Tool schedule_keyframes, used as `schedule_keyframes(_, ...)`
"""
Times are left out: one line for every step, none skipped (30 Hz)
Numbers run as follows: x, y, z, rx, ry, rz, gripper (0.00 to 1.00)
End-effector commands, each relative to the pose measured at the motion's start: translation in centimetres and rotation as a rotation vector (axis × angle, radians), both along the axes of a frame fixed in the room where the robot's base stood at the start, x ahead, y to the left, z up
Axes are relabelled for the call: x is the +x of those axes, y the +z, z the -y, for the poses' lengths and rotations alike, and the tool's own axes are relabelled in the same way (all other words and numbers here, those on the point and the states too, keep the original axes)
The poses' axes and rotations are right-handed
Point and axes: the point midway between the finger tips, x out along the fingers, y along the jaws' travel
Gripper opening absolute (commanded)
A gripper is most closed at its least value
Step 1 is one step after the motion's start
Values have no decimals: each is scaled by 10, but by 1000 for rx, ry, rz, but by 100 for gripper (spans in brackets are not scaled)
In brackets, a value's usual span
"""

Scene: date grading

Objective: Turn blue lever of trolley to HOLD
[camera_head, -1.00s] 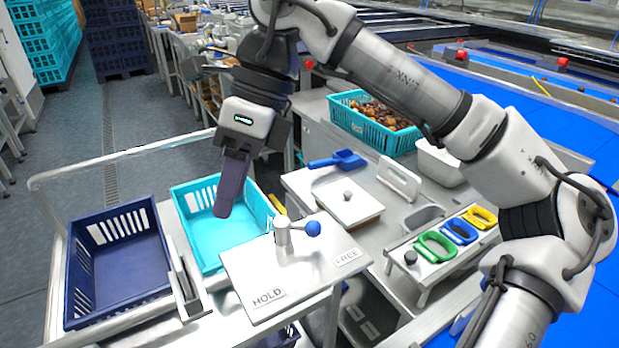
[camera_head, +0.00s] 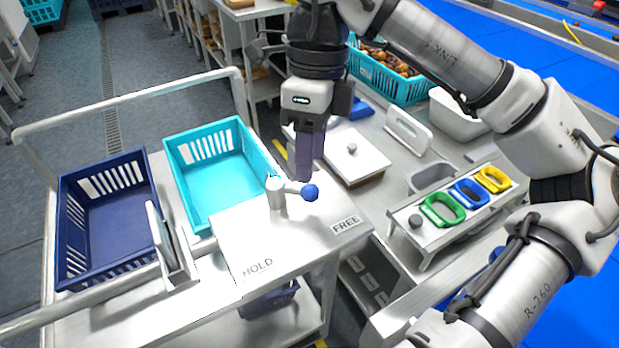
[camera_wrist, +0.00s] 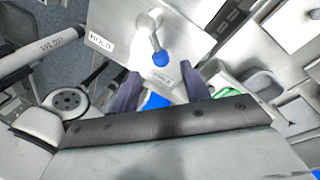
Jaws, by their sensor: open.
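The trolley's lever has a grey post and a short arm ending in a blue knob (camera_head: 310,192). It stands on a pale metal plate (camera_head: 240,240) marked HOLD at the front left and FREE at the right. The arm points right, nearer the FREE label than the HOLD label. My gripper (camera_head: 306,172), fingers down, is just above and behind the knob in the head view, apparently apart from it. In the wrist view the blue knob (camera_wrist: 160,59) lies beyond the open fingers (camera_wrist: 160,92), with nothing between them.
A navy crate (camera_head: 152,222) and a turquoise crate (camera_head: 184,190) sit on the trolley, left of the plate. A trolley rail (camera_head: 130,110) runs behind them. On the right, a bench holds green, blue and yellow handled tools (camera_head: 443,209) and a date crate (camera_head: 400,92).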

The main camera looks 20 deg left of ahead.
Motion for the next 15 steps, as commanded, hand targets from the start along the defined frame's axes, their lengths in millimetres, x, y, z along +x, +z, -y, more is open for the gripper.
schedule_keyframes(-2, -9, 0, 1, 2, -4, 46)
schedule_keyframes(-3, -14, 0, 2, 3, -4, 46)
schedule_keyframes(-4, -19, 0, 3, 3, -3, 46)
schedule_keyframes(-5, -23, 0, 1, 2, -2, 46)
schedule_keyframes(-6, -27, 0, 2, 2, -3, 46)
schedule_keyframes(-6, -32, 0, 1, 0, -2, 46)
schedule_keyframes(-7, -36, 0, 0, 0, -1, 46)
schedule_keyframes(-8, -39, 0, 0, 0, -2, 46)
schedule_keyframes(-8, -42, 0, 0, 0, -2, 46)
schedule_keyframes(-9, -45, 0, 0, 0, -2, 46)
schedule_keyframes(-9, -46, 0, 0, 0, -1, 46)
schedule_keyframes(-9, -48, 0, 0, 0, 0, 46)
schedule_keyframes(-10, -49, 0, 0, 0, 0, 46)
schedule_keyframes(-10, -50, 0, 0, 0, 0, 46)
schedule_keyframes(-10, -50, 0, 0, -1, 0, 46)
